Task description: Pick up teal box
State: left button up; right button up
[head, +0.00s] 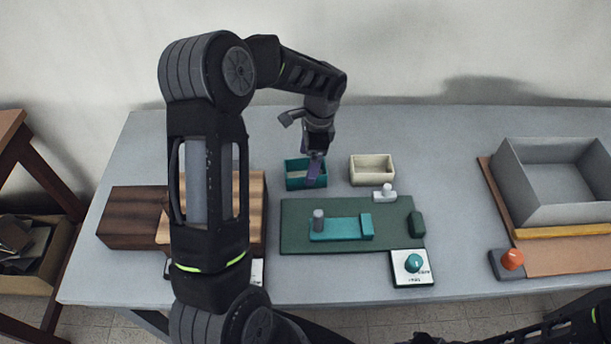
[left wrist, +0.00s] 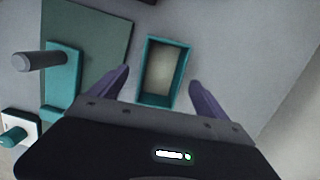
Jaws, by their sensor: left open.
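The teal box (head: 293,181) is a small open-topped box with a pale inner floor, standing on the grey table left of a cream box. In the left wrist view the teal box (left wrist: 150,97) lies between and beyond my fingertips. My left gripper (head: 315,170) is over the box, its purple fingers pointing down and partly covering it. In the left wrist view my left gripper (left wrist: 160,80) is open, with a finger on either side of the box and nothing visibly held. I cannot tell whether the fingers touch the box. My right gripper is not in view.
The cream box (head: 372,168) stands close to the right. In front is a green mat (head: 293,222) with a teal fixture (head: 338,229) and grey post. A large grey bin (head: 553,212) stands far right. Brown wooden blocks (head: 128,218) lie left. The table's back is clear.

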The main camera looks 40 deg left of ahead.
aim_at(305, 170)
pick_arm(q)
jog(key=f, duration=0.1)
jog(key=f+b, duration=0.1)
jog(key=f, duration=0.1)
jog(key=f+b, duration=0.1)
jog(key=shift+s+a+f, duration=0.15)
jog(key=shift+a, duration=0.15)
jog(key=c, duration=1.5)
